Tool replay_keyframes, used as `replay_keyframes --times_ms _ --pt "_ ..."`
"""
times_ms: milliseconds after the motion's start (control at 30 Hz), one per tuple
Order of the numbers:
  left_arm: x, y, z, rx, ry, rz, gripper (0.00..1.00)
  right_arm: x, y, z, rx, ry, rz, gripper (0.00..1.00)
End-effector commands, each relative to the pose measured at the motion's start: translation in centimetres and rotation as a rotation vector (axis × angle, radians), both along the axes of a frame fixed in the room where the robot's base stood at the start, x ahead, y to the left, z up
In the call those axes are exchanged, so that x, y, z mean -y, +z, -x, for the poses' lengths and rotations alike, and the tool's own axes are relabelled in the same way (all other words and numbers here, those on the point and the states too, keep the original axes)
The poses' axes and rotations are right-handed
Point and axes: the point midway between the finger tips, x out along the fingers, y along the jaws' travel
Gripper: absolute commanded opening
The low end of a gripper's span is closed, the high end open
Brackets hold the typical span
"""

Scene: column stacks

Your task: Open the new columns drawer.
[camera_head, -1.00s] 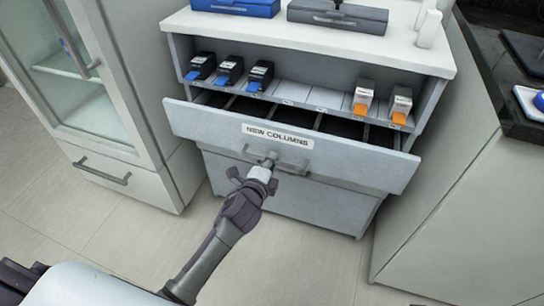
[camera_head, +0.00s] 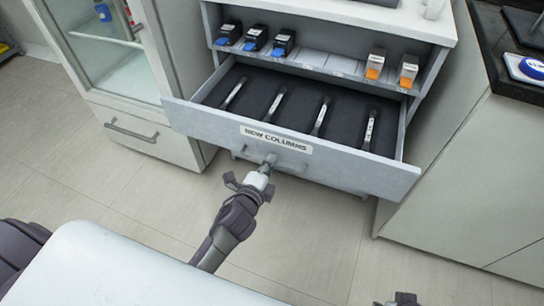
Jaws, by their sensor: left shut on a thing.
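The new columns drawer (camera_head: 345,167) is pulled well out of the grey-white cabinet. Its front bears the label "NEW COLUMNS" (camera_head: 277,139). Inside, several slim metal columns (camera_head: 321,117) lie apart on a dark lining (camera_head: 298,107). My left gripper (camera_head: 267,164) is shut on the drawer handle (camera_head: 289,168), at the handle's left part; the fingers hide some of it. Of my right arm, only a small dark piece (camera_head: 405,299) shows at the bottom edge, and its jaws cannot be made out.
On the shelf above the drawer stand black boxes with blue tabs (camera_head: 256,38) and white boxes with orange tabs (camera_head: 376,63). A glass-door cabinet (camera_head: 105,45) stands at left. A dark-topped counter (camera_head: 515,85) is at right. The floor (camera_head: 310,235) before the drawer is clear.

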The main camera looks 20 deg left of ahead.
Motion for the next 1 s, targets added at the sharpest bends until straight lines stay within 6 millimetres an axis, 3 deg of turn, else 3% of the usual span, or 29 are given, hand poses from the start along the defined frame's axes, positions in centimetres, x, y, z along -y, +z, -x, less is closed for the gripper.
replay_keyframes --times_ms 467,500,667,1000 --pt "-0.06 -0.01 0.33 0.000 0.001 -0.001 0.00 -0.01 -0.46 -0.08 -0.002 0.000 0.000 0.40" --pt "-0.07 -0.01 0.33 0.000 0.001 -0.001 0.12 -0.01 -0.46 -0.08 -0.002 0.000 0.000 0.40" --pt "-0.05 0.00 0.31 0.000 0.001 -0.001 0.37 0.00 -0.46 -0.07 -0.002 0.000 0.000 0.40" --pt "-0.04 0.07 0.69 0.000 0.000 -0.001 0.37 -0.08 -0.37 -0.13 0.000 0.002 -0.002 0.40"
